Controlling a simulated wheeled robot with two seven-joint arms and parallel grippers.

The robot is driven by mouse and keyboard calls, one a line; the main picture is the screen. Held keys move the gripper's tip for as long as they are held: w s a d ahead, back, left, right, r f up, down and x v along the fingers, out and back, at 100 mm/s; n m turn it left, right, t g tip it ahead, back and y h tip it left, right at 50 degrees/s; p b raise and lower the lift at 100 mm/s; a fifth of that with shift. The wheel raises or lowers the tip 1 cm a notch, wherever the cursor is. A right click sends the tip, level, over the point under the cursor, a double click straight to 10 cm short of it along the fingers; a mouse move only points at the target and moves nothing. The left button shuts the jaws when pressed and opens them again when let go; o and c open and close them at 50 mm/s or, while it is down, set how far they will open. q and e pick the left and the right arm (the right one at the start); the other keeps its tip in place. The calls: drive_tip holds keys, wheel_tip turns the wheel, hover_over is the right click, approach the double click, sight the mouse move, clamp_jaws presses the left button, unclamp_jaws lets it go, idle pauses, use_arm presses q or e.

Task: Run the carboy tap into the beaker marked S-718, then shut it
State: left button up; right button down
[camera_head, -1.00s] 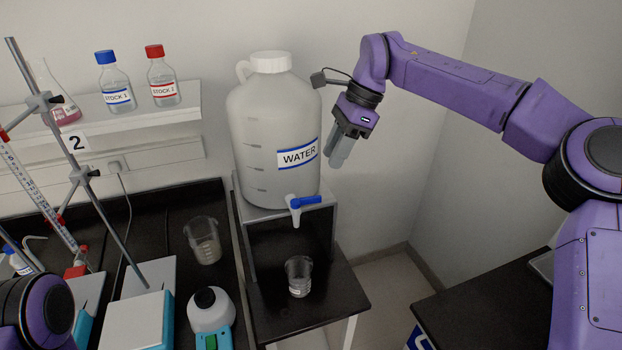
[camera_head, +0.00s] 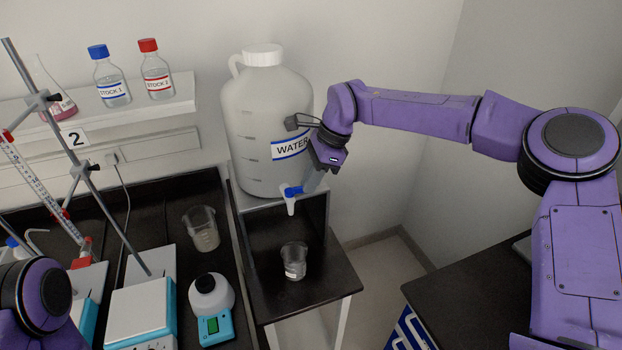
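The white carboy (camera_head: 262,125) labelled WATER stands on a raised shelf. Its tap has a blue handle (camera_head: 292,190) and a white spout (camera_head: 290,207) pointing down. A small beaker (camera_head: 294,261) with a white label stands on the black stand below the spout; its marking is too small to read. Whether the fingers are closed on the handle I cannot tell. Only part of my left arm shows at the lower left, and its gripper is out of view.
A larger beaker (camera_head: 202,228) stands on the black bench to the left. Stock bottles (camera_head: 112,82) stand on the wall shelf. A clamp stand (camera_head: 88,166) rises at the left. Floor shows right of the stand.

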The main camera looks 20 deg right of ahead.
drive_tip(key=shift+s+f+m+b, duration=0.15)
drive_tip(key=shift+f+m+b, duration=0.15)
drive_tip(key=shift+b, duration=0.5)
drive_tip(key=shift+s+a+r+m+t+h+b, duration=0.15)
drive_tip(key=shift+s+m+t+b, duration=0.25)
drive_tip(key=shift+m+b, duration=0.7)
drive_tip(key=shift+s+a+f+m+t+h+b, duration=0.1)
drive_tip(key=shift+s+a+m+t+h+b, duration=0.25)
drive_tip(key=shift+m+b, duration=0.75)
drive_tip(key=shift+s+r+m+t+h+b, duration=0.1)
drive_tip(key=shift+s+m+t+b, duration=0.5)
drive_tip(key=shift+b, duration=0.85)
drive_tip(key=shift+w, duration=0.2)
drive_tip(key=c, duration=1.2)
unclamp_jaws()
drive_tip(key=shift+c, duration=0.2)
drive_tip(key=shift+r, duration=0.1)
